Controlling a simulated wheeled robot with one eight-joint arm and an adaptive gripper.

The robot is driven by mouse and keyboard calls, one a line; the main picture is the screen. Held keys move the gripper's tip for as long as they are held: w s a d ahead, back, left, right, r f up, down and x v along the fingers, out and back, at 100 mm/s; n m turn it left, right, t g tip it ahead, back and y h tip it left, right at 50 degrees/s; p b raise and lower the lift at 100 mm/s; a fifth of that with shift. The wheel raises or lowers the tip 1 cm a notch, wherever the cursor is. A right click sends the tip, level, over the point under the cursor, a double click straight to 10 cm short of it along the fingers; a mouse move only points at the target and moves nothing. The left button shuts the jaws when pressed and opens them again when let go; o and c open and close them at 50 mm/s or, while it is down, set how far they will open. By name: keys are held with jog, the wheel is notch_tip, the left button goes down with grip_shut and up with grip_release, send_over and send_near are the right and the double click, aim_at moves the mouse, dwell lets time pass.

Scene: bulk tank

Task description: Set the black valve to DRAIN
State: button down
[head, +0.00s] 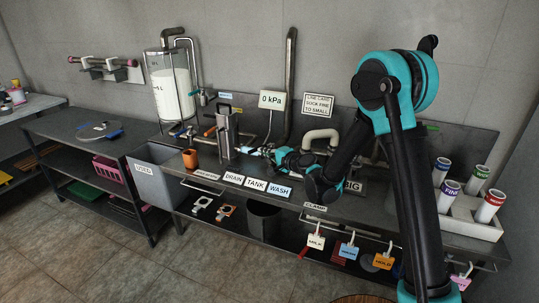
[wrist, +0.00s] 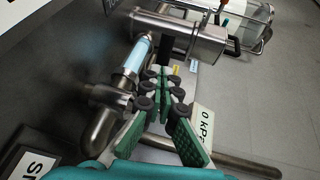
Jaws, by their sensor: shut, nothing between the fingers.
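My gripper (wrist: 161,76) is shut and empty, its green fingers meeting at the tips in the wrist view. In the head view my gripper (head: 270,153) reaches left among the steel pipes at the back of the bench. A dark piece (wrist: 166,50) shows just past the fingertips, beneath a steel cylinder; it may be the black valve's handle, but I cannot tell its setting or whether the fingers touch it. The labels DRAIN (head: 234,178), TANK (head: 256,185) and WASH (head: 279,191) run along the bench's front edge.
A 0 kPa sign (head: 271,100) stands behind the pipes and shows beside my fingers in the wrist view (wrist: 203,126). A rack of labelled tubes (head: 463,216) is at right.

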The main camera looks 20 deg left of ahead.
aim_at(256, 149)
jog(key=shift+w+a, duration=0.1)
jog(key=shift+a, duration=0.1)
jog(key=a, duration=0.1)
jog(key=w+a, duration=0.1)
jog(key=a, duration=0.1)
jog(key=shift+a, duration=0.2)
dwell(0.4)
